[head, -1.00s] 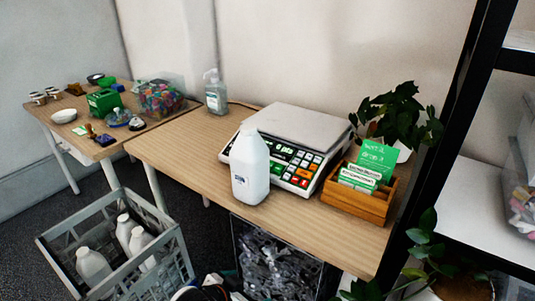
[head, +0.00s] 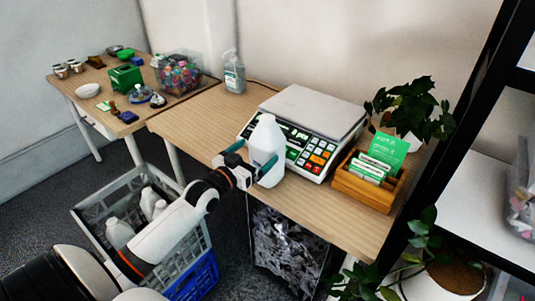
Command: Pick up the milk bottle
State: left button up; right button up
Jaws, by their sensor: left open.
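A white milk bottle (head: 267,143) stands upright on the wooden table, in front of the scale, in the middle of the head view. My left gripper (head: 266,160) comes in from the lower left and is open. More white bottles (head: 119,232) are in the grey crate (head: 88,238) on the floor, partly hidden by my left arm. My right gripper is not in view.
A scale (head: 315,115) stands right behind the bottle. A wooden card box (head: 368,187) and a plant (head: 412,105) are to the right. A sanitizer bottle (head: 234,77) stands at the back left. The table (head: 190,120) is clear left of the bottle. A black shelf post rises at right.

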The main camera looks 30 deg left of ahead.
pick_arm(q)
jog(key=shift+w+d+f, duration=0.1)
jog(key=shift+w, duration=1.5)
jog(key=shift+w+d, duration=0.1)
jog(key=shift+w, duration=1.45)
jog(key=shift+s, duration=0.1)
jog(key=shift+c, duration=0.3)
